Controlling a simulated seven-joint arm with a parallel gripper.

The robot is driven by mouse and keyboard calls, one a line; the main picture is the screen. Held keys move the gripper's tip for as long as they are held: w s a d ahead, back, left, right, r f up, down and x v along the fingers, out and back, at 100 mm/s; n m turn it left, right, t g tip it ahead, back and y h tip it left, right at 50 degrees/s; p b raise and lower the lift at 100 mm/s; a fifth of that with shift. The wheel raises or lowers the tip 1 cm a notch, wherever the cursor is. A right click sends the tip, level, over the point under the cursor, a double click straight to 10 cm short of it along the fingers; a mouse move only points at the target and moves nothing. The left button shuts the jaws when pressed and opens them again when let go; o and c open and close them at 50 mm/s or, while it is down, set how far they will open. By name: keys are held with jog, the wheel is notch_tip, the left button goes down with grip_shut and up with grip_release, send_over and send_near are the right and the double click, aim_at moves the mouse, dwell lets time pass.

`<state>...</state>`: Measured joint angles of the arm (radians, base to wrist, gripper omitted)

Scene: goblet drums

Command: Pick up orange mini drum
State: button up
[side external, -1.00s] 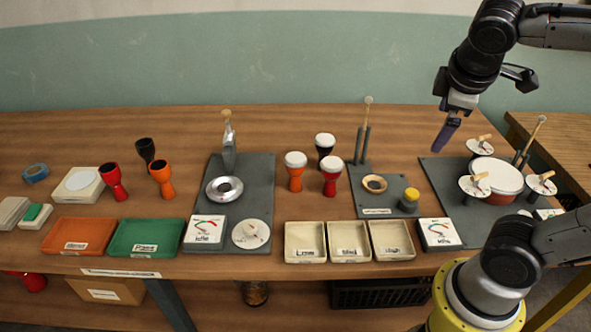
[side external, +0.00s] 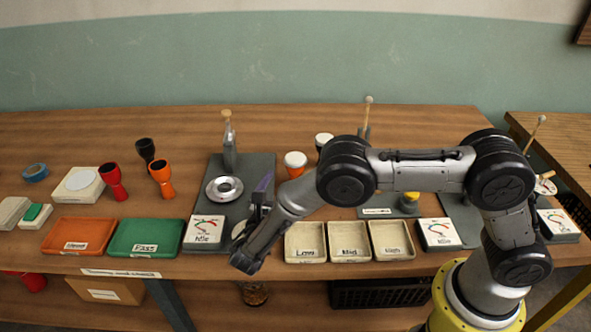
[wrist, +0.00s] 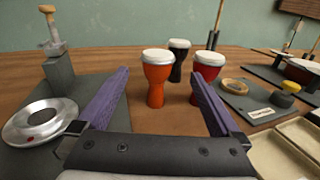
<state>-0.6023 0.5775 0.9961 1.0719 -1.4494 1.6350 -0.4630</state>
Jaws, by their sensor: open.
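An orange mini drum with a white head (side external: 295,165) stands upright on the table, right of the grey press board. In the wrist view the same orange drum (wrist: 156,93) stands ahead, between my two purple fingers and apart from them. My gripper (side external: 262,184) is open and empty, left of the drum and low over the board in the side view; in the wrist view the fingers (wrist: 158,76) point toward the drum. A headless orange shell (side external: 160,180) stands far left.
A red drum (wrist: 207,72) and a black drum (wrist: 178,65) stand close behind and right of the orange one. The metal press (wrist: 60,78) with its silver ring (wrist: 38,122) is to the left. Low, Mid and High trays (side external: 348,256) line the front edge.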

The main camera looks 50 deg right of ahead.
aim_at(298, 156)
jog(key=shift+s+a+f+n, duration=0.15)
jog(key=shift+a+f, duration=0.05)
jog(key=shift+f, duration=0.15)
jog(key=shift+s+a+f+n, duration=0.1)
jog(key=shift+a+f+n, duration=0.1)
jog(key=shift+f, duration=0.15)
jog(key=x, duration=1.3)
jog(key=shift+w+d+r, duration=0.1)
jog(key=shift+w+r, duration=0.1)
jog(key=shift+w, duration=0.15)
jog(key=c, duration=1.3)
